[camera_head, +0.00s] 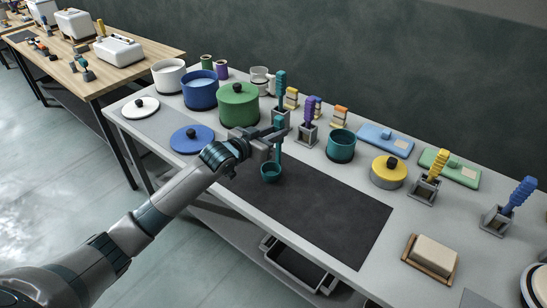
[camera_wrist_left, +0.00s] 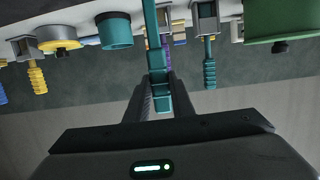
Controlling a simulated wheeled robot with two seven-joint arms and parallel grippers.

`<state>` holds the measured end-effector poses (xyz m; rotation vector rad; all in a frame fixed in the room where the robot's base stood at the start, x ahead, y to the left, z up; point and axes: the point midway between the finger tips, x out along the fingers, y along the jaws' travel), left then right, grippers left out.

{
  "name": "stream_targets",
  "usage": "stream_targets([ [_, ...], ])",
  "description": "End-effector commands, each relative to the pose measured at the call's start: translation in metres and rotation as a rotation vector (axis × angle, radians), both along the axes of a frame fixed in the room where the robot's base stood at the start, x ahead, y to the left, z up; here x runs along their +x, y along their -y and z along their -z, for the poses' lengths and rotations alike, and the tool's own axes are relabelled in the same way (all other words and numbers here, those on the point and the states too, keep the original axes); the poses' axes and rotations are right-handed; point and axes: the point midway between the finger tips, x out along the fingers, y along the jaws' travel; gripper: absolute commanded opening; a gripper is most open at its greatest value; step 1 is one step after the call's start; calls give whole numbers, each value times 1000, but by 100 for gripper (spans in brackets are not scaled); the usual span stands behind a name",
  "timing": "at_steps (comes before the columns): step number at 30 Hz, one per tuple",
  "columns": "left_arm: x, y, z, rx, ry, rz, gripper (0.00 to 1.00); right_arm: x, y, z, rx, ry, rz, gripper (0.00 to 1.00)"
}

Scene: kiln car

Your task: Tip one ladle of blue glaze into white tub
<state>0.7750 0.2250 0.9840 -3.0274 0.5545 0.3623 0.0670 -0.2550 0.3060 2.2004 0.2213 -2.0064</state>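My left gripper (camera_head: 276,134) is shut on the upright handle of a teal ladle (camera_head: 271,172), whose bowl hangs low over the dark mat. Whether the bowl touches the mat or holds anything, I cannot tell. In the wrist view the teal handle (camera_wrist_left: 157,75) runs between the fingers. The blue pot (camera_head: 200,93) stands uncovered at the back left, its blue lid (camera_head: 192,139) lying on the bench in front. The white tub (camera_head: 169,78) stands uncovered left of it, its white lid (camera_head: 140,107) lying in front. My right gripper is not in view.
A lidded green pot (camera_head: 239,108) stands close behind my left gripper. To the right are an open teal pot (camera_head: 341,147), a lidded yellow pot (camera_head: 388,180) and upright tools in grey holders (camera_head: 424,190). The dark mat (camera_head: 325,215) is mostly bare.

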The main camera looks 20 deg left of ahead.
Motion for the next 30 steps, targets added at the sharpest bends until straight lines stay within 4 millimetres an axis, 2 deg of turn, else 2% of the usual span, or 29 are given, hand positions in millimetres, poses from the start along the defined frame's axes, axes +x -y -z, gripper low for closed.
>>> stream_targets([
  [5,0,0,-13,1,1,0,0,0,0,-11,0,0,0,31],
  [22,0,0,-83,0,1,0,0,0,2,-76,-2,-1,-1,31],
  [30,0,0,-91,0,0,0,0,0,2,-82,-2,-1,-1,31],
])
